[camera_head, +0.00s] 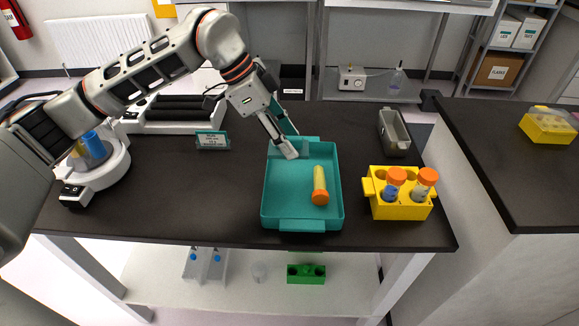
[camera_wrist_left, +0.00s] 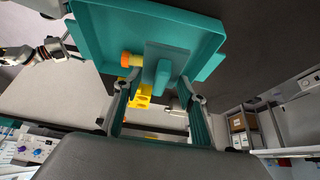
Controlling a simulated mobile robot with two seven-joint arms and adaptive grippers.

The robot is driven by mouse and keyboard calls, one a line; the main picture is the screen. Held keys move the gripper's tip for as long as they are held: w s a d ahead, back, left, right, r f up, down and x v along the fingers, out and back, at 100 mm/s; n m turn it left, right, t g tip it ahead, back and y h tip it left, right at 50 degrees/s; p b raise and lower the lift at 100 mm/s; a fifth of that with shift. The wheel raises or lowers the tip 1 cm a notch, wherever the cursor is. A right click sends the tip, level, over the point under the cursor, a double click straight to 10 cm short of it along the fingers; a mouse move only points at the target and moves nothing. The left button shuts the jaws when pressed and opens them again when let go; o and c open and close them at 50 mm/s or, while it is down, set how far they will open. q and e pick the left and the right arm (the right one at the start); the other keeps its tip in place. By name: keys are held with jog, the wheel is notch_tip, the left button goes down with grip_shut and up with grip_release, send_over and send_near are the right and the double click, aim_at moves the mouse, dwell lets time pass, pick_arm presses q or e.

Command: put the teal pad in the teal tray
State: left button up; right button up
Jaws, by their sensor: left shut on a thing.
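The teal tray (camera_head: 272,200) lies on the dark bench, with an orange-capped yellow tube (camera_head: 320,185) inside it. My left gripper (camera_head: 293,144) points down at the tray's far left end. In the left wrist view, its fingers (camera_wrist_left: 163,80) are shut on the teal pad (camera_wrist_left: 180,52), a flat dark-teal piece over the tray (camera_wrist_left: 110,30). I cannot tell whether the pad touches the tray floor. In the head view the fingers hide part of it. Part of my right arm (camera_wrist_left: 45,50) shows in the wrist view; its jaw state is unclear.
A yellow rack (camera_head: 400,208) with orange-capped tubes stands right of the tray. A grey bin (camera_head: 395,135) is behind it.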

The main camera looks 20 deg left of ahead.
aim_at(273, 146)
pick_arm(q)
notch_tip(273, 146, down, 3)
jog(key=shift+r, duration=0.1)
notch_tip(273, 146, down, 6)
jog(key=shift+r+b, duration=0.2)
jog(key=shift+b, duration=0.55)
jog(key=shift+f, duration=0.15)
pick_arm(e)
jog(key=shift+w+r, duration=0.25)
jog(key=shift+w, duration=0.4)
pick_arm(q)
jog(key=o, duration=1.1)
jog(key=shift+a+r, duration=0.15)
jog(key=shift+r, duration=0.3)
jog(key=p+v, duration=0.2)
jog(key=v, duration=0.9)
jog(key=shift+a+r, duration=0.1)
jog(key=shift+r, duration=0.05)
pick_arm(e)
jog(key=shift+s, duration=0.45)
